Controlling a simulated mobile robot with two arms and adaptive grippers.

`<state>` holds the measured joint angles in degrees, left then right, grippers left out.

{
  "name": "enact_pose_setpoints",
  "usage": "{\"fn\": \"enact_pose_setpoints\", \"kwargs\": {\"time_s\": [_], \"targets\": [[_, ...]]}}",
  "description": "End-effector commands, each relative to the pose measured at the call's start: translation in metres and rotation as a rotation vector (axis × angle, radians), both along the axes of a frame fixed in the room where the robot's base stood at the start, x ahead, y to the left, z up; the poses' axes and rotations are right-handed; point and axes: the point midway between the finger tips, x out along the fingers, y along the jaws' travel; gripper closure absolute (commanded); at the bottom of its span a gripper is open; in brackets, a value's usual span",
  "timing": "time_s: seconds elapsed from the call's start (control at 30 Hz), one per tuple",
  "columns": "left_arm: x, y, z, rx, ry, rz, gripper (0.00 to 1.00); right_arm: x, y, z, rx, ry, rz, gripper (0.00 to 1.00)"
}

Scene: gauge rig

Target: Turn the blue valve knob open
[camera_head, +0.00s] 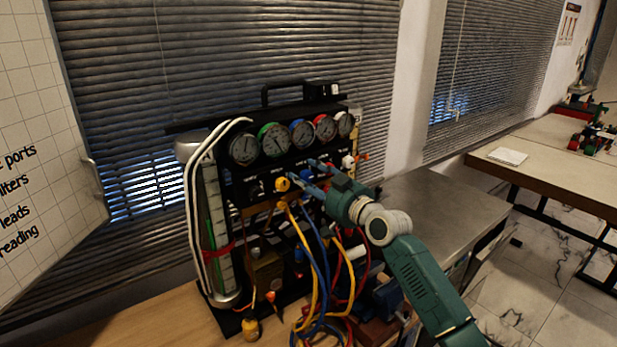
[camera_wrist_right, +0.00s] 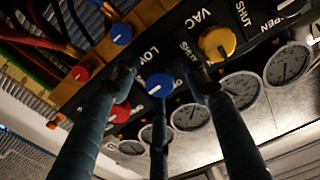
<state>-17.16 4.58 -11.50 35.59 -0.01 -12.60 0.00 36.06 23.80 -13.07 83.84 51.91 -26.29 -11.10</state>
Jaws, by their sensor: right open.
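The blue valve knob (camera_wrist_right: 159,84) shows in the right wrist view on the rig's black panel, between a yellow knob (camera_wrist_right: 217,43) and a red knob (camera_wrist_right: 120,112). My right gripper (camera_wrist_right: 163,76) is open, with its fingers on either side of the blue knob. I cannot tell whether they touch it. In the head view my right gripper (camera_head: 302,170) reaches the panel from the right, just below the gauges, and its fingers largely hide the blue knob. The knob's lettering is partly covered. My left gripper is not in view.
The gauge rig (camera_head: 183,128) stands on a wooden bench (camera_head: 180,318) before window blinds. Yellow, blue and red hoses (camera_head: 318,262) hang in front of its lower part, under my right arm. A bare metal table (camera_head: 430,195) is at the right.

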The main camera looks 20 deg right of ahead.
Motion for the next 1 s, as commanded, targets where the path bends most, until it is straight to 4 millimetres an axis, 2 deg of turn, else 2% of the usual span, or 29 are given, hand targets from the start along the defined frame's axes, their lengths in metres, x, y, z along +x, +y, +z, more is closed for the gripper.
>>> {"fn": "enact_pose_setpoints", "kwargs": {"time_s": [0.03, 0.2, 0.27, 0.57, 0.77, 1.0], "targets": [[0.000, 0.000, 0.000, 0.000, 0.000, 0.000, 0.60, 0.000, 0.000, 0.000, 0.000, 0.000, 0.000, 0.57], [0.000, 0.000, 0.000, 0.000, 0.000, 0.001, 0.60, 0.000, 0.000, 0.000, 0.001, 0.001, 0.000, 0.91], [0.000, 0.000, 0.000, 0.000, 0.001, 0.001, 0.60, 0.000, 0.000, 0.000, 0.001, 0.000, 0.000, 1.00], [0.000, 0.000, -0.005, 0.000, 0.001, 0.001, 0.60, 0.000, 0.000, -0.001, -0.025, -0.009, 0.001, 1.00], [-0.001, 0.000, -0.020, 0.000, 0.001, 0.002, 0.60, 0.000, 0.000, -0.004, -0.114, -0.041, 0.000, 1.00], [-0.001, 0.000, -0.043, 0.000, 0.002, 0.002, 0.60, 0.000, -0.001, -0.004, -0.302, -0.111, 0.000, 1.00]]}}
